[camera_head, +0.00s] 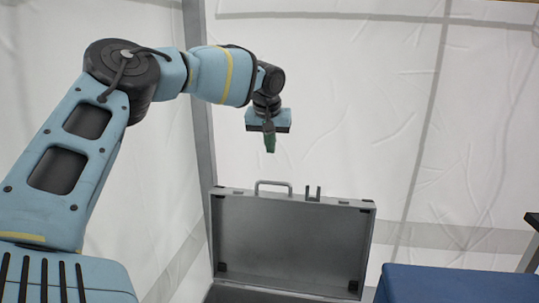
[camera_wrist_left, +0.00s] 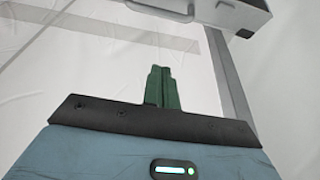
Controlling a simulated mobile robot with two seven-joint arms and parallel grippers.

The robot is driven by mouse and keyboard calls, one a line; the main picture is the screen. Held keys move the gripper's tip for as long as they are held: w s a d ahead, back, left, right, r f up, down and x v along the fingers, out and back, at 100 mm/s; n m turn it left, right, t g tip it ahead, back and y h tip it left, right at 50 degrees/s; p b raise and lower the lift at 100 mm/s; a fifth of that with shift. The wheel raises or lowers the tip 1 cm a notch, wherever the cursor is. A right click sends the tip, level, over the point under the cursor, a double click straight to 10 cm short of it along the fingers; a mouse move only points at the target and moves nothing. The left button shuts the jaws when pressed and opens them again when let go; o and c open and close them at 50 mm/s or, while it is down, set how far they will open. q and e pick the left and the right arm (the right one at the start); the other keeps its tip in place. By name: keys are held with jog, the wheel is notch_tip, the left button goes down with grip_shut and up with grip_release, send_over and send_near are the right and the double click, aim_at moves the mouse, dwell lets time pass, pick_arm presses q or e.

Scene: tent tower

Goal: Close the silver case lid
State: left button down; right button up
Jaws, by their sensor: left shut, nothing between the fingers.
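The silver case (camera_head: 290,240) stands open at the lower middle of the head view, its lid raised upright with the dark inner face toward me. The lid's handle (camera_head: 273,183) and a latch piece stick up from its top edge. Only a strip of the case's base shows at the bottom of the picture. My left gripper (camera_head: 270,150) hangs above the lid, fingers pointing down, apart from it. Its green fingers (camera_wrist_left: 162,88) are shut and empty in the left wrist view. Part of the case (camera_wrist_left: 240,12) shows at the top there. My right gripper is not in view.
White tent walls (camera_head: 330,110) with a grey pole (camera_head: 202,130) stand behind the case. A blue padded surface (camera_head: 455,285) lies to the right of the case, with a dark piece of furniture (camera_head: 532,222) at the right edge. The air around the gripper is clear.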

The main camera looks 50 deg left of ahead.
pick_arm(q)
send_over(269, 192)
jog(key=w+a, duration=0.3)
notch_tip(269, 192, down, 8)
jog(key=shift+s+d+p, duration=0.85)
jog(key=shift+s+d, duration=0.3)
jog(key=shift+d, duration=0.1)
jog(key=shift+s+d+f, duration=0.15)
jog(key=shift+s+d, duration=0.05)
jog(key=shift+s, duration=0.05)
